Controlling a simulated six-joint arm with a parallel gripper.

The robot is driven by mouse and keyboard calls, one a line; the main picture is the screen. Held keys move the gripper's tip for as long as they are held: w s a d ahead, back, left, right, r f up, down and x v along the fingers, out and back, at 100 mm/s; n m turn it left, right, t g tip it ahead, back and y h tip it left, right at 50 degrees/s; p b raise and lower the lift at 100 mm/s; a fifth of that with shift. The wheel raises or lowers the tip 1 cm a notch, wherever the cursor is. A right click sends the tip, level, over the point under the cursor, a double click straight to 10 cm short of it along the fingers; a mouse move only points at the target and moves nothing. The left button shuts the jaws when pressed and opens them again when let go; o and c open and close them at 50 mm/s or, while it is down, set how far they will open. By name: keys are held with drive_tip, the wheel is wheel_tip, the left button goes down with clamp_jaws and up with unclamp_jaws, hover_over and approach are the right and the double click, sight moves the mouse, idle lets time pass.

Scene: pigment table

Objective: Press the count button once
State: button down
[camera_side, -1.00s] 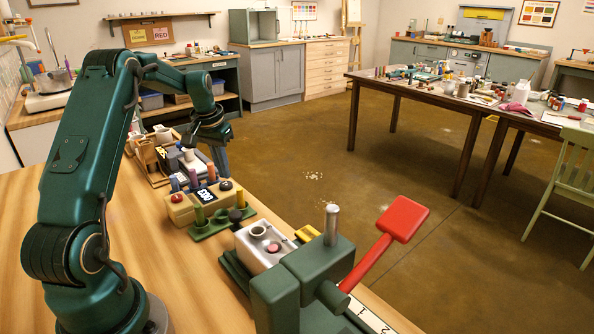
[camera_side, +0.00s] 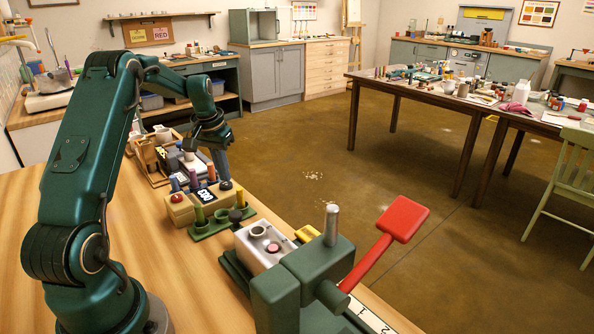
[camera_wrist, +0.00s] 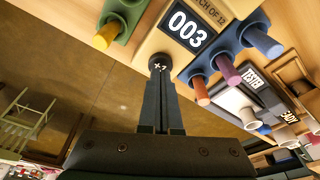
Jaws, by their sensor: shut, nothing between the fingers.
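The count button (camera_wrist: 160,62) is a round black cap with white marks on a tan counter box (camera_wrist: 150,43). The box's display (camera_wrist: 188,25) reads 003 in the wrist view. In the side view the box (camera_side: 181,214) stands on the wooden table. My gripper (camera_wrist: 161,72) is shut and empty, its fingertips at the button's near edge. In the side view my gripper (camera_side: 224,181) is down at the button's end of the box, and the fingertips cover most of the button. Whether the button is pushed down I cannot tell.
Colored pegs in a blue holder (camera_wrist: 228,58) and a green holder (camera_wrist: 122,15) flank the box. In the side view, a green press with a red lever (camera_side: 385,240) stands at the front right. The wooden table (camera_side: 120,215) is bare left of the box.

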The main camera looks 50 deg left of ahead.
sight(225, 184)
drive_tip(key=shift+f, duration=0.55)
drive_tip(key=shift+r, duration=2.5)
